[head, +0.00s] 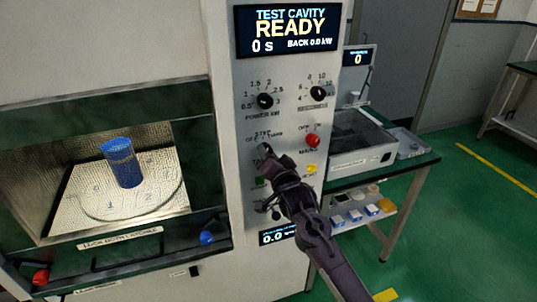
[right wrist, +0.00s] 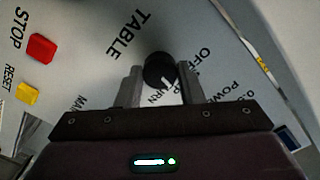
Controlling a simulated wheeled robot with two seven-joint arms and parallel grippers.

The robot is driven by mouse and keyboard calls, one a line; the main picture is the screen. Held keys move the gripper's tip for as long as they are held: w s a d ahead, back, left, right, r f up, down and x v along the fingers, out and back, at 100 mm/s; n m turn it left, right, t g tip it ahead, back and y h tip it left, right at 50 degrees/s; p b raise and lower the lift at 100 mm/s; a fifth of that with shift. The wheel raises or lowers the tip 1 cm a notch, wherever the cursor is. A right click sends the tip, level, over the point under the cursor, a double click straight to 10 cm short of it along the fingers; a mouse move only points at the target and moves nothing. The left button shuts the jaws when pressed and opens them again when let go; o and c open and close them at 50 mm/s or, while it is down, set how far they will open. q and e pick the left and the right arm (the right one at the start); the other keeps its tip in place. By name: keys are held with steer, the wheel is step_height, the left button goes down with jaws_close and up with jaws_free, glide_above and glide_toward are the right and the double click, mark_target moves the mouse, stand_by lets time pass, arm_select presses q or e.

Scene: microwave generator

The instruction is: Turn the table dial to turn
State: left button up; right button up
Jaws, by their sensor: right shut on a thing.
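The table dial is a small black knob (right wrist: 158,68) on the pale control panel. In the right wrist view it sits between the two fingers of my right gripper (right wrist: 159,84), which is shut on it. The printed labels TABLE, OFF and TURN surround the dial, with TURN partly covered by the knob and a finger. In the head view my right gripper (head: 270,160) reaches up from below to the dial and covers most of it. The dial's pointer setting cannot be read clearly. My left gripper is not in view.
The display (head: 287,31) reads READY. A blue cup (head: 122,163) stands inside the open cavity.

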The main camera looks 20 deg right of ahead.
steer(key=shift+m+p, duration=0.55)
steer(key=shift+m, duration=3.15)
steer(key=o, duration=1)
steer(key=s+p, duration=0.4)
steer(key=s, duration=0.3)
steer(key=shift+s+d, duration=0.15)
steer(key=shift+s, duration=0.25)
